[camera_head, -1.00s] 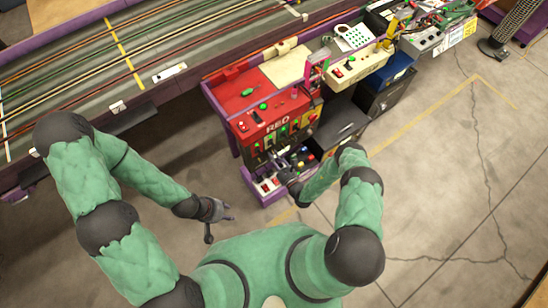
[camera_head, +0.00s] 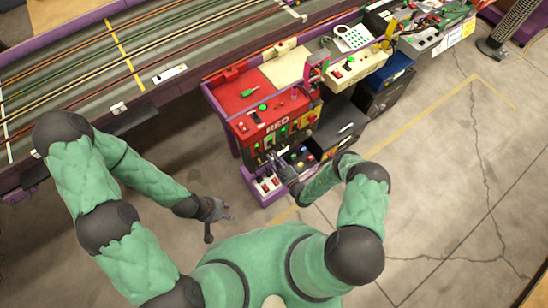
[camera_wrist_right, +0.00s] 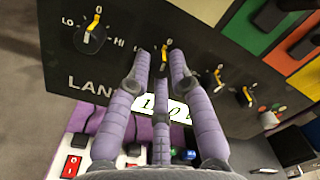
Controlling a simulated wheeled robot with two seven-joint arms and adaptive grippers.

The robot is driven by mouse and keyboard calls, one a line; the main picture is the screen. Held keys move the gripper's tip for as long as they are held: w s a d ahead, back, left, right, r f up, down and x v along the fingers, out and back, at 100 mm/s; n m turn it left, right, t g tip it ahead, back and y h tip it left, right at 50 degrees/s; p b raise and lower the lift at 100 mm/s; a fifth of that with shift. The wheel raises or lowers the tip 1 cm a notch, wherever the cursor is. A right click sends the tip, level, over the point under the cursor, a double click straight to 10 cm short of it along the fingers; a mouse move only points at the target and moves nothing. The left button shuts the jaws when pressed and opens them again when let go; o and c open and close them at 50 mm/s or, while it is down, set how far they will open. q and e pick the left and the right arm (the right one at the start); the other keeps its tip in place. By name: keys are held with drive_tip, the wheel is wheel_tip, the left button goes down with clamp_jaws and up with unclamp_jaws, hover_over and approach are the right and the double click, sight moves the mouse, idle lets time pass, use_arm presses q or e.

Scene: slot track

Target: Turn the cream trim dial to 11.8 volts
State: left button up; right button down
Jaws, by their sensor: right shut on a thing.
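My right gripper (camera_wrist_right: 161,60) has its fingers closed around a small dial (camera_wrist_right: 166,46) on a black panel (camera_wrist_right: 60,80) in the right wrist view. The fingers hide most of this dial; a yellow pointer and a "0" mark show above it. I cannot tell whether the dial is cream. A voltage reading cannot be made out. In the head view, the right gripper (camera_head: 284,168) is at the front of the red control station (camera_head: 250,92). My left gripper (camera_head: 222,212) hangs in free air, away from the station; its fingers are too small to judge.
Another black dial (camera_wrist_right: 90,38) marked LO, 0 and HI is left of the held one. More dials (camera_wrist_right: 248,96) are to its right. A red rocker switch (camera_wrist_right: 72,166) is below. A cream box (camera_head: 360,66) stands right of the red station. The floor in front is open.

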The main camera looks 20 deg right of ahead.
drive_tip(key=n, duration=0.6)
drive_tip(key=shift+w+d+n+p, duration=0.15)
drive_tip(key=shift+d+n+p, duration=0.15)
drive_tip(key=shift+d+n, duration=0.1)
drive_tip(key=shift+r, duration=0.1)
idle(0.3)
drive_tip(key=c, duration=1.1)
unclamp_jaws()
drive_tip(key=shift+c, duration=0.2)
drive_tip(key=shift+a, duration=0.1)
drive_tip(key=v, duration=1.2)
